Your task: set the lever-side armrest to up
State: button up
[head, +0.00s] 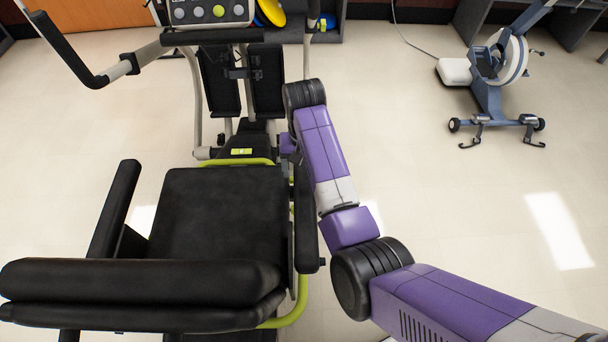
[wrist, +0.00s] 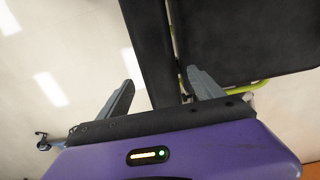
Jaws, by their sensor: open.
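The recumbent stepper's black seat (head: 220,215) has a long black armrest on each side. The right armrest (head: 307,232) runs along the seat's right edge, its front part close to my arm. The left armrest (head: 115,207) runs along the other side. I cannot tell for sure which side has the lever. In the wrist view my gripper (wrist: 159,76) is open, with its two grey fingers apart on either side of a black armrest (wrist: 148,40). I cannot tell whether they touch it. In the head view my gripper is mostly hidden behind my arm.
A yellow-green frame bar (head: 297,305) curves below the seat's right side. The padded backrest (head: 140,282) is nearest the camera. The console (head: 210,12) and left handle (head: 75,55) stand beyond the seat. A blue-and-white exerciser (head: 497,75) is far right. The floor between is clear.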

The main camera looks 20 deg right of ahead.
aim_at(304, 174)
jog(key=shift+f, duration=1.75)
grip_shut()
